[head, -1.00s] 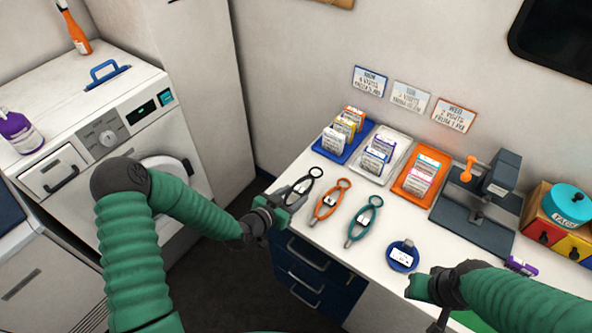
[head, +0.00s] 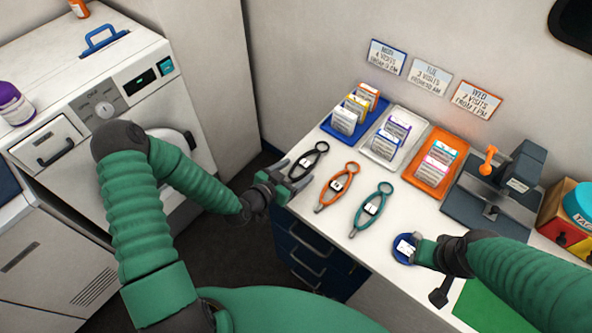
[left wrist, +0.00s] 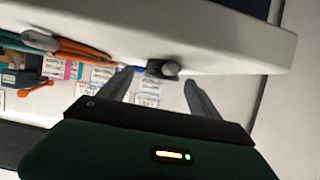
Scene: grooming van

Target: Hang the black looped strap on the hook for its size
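The black looped strap (head: 309,160) lies on the white counter near its left edge, its ring pointing to the back right. Its near end (left wrist: 162,69) shows between the fingers in the left wrist view. My left gripper (head: 291,174) is at the counter's left edge, its two grey fingers apart around that end; no grip shows. The fingers are also spread in the left wrist view (left wrist: 160,92). An orange looped strap (head: 337,187) and a teal one (head: 371,209) lie to the right. My right gripper (head: 423,251) is beside a blue disc; its fingers are unclear. No hooks show.
Blue (head: 332,128), white (head: 371,150) and orange (head: 412,180) trays with cards stand at the back. A dark clamp stand (head: 497,200) is to their right. The blue disc (head: 403,242) is at the front edge. Drawers (head: 310,260) are below; a washer (head: 130,95) is left.

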